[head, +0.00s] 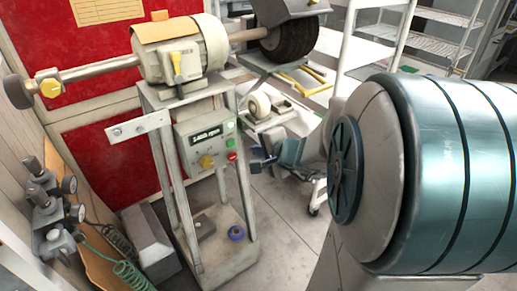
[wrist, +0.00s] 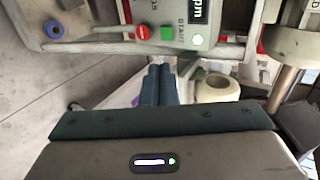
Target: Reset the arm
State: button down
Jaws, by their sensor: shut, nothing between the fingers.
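My gripper (wrist: 161,72) shows in the wrist view with its two dark blue fingers side by side, shut and empty. In the head view my gripper (head: 258,164) is to the right of the control panel (head: 207,142), apart from it as far as I can tell. My large teal arm link fills the right of the head view and hides what is behind it. The buffing machine (head: 182,52) stands upright on its grey metal stand, with a dark brush wheel (head: 291,40) at the right end of its shaft.
The panel carries a red button (wrist: 140,32) and a green button (wrist: 167,33). A cream roll (wrist: 216,87) lies close to the fingers' right in the wrist view. A blue ring (head: 236,232) sits on the stand's base. Shelves (head: 432,40) stand behind. Grey floor (head: 290,225) is clear in front.

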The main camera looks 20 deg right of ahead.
dwell(0.3)
jog(key=s+a+r+n+g+y+p, duration=0.3)
jog(key=s+a+n+g+p, duration=0.15)
jog(key=s+a+n, duration=0.55)
jog(key=s+d+r+n+g+h+p, duration=0.2)
jog(key=s+n+g+h, duration=0.2)
jog(key=s, duration=0.3)
jog(key=shift+s+d+r+n+h, duration=0.2)
jog(key=shift+r+n+h, duration=0.1)
jog(key=shift+n+h, duration=0.4)
